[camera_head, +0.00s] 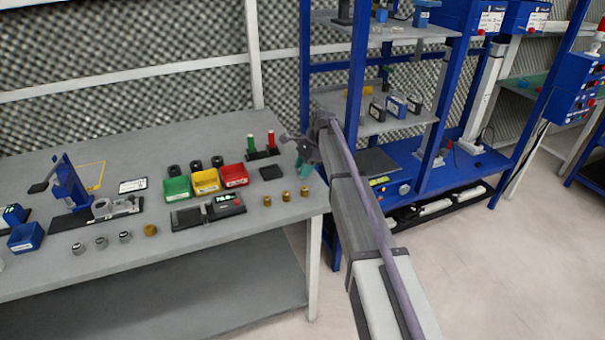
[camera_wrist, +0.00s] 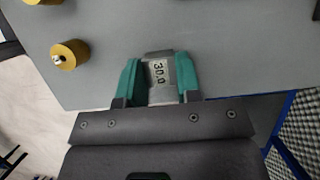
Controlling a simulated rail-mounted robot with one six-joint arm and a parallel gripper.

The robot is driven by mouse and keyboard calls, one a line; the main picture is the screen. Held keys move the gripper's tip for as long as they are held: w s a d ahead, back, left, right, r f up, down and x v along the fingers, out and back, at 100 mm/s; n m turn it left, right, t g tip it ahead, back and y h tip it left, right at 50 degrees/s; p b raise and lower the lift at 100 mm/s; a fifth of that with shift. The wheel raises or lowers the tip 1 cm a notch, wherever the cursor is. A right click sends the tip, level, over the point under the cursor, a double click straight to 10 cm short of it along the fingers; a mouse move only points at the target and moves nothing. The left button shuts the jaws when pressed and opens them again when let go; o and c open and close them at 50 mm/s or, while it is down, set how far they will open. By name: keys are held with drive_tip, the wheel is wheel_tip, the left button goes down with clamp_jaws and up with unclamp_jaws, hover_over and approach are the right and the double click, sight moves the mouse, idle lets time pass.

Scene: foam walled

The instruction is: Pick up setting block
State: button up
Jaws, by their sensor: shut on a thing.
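The setting block (camera_wrist: 159,72) is a small grey block with a white "30.0" label. In the wrist view it sits between the two teal fingers of my gripper (camera_wrist: 160,80), which press on its sides. In the head view my gripper (camera_head: 304,168) is at the right end of the grey workbench (camera_head: 200,270). The block cannot be made out there. I cannot tell whether the block touches the bench top or is just above it.
Brass cylinders (camera_head: 286,196) stand just in front of my gripper; one brass cylinder (camera_wrist: 70,55) is near it in the wrist view. Red and green cylinders (camera_head: 261,142), coloured bins (camera_head: 205,181) and a black-based gauge (camera_head: 207,211) lie to the left. A blue shelf rack (camera_head: 440,165) stands right.

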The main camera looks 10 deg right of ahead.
wheel_tip(320, 180, up, 10)
drive_tip(key=p, duration=1)
drive_tip(key=shift+r, duration=0.15)
